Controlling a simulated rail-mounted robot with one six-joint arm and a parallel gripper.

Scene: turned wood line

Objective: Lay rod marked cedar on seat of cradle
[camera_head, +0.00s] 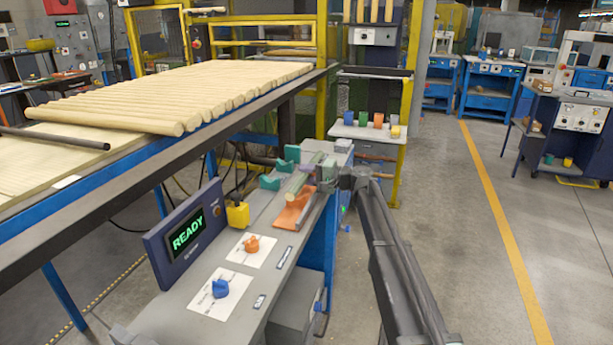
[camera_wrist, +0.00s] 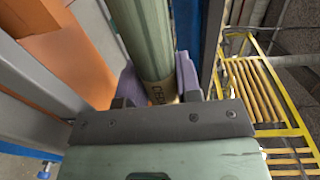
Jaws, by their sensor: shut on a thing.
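My gripper (camera_head: 328,174) is shut on a pale green rod (camera_head: 297,183), above the far part of the grey bench. In the wrist view the rod (camera_wrist: 146,38) runs away from me between the two lilac fingers of my gripper (camera_wrist: 158,85). A tan band on it carries dark letters, partly hidden, starting like "CE". Teal blocks (camera_head: 270,182) stand on the bench just left of and behind the rod and look like the cradle; their seat cannot be made out. An orange piece (camera_head: 292,216) lies below the rod and shows large at left in the wrist view (camera_wrist: 65,62).
The bench (camera_head: 180,320) also bears a READY display (camera_head: 187,232), a yellow box (camera_head: 237,215), an orange knob (camera_head: 251,244) and a blue knob (camera_head: 220,288). A table of pale wooden rods (camera_head: 190,95) stands at left. The floor at right is open.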

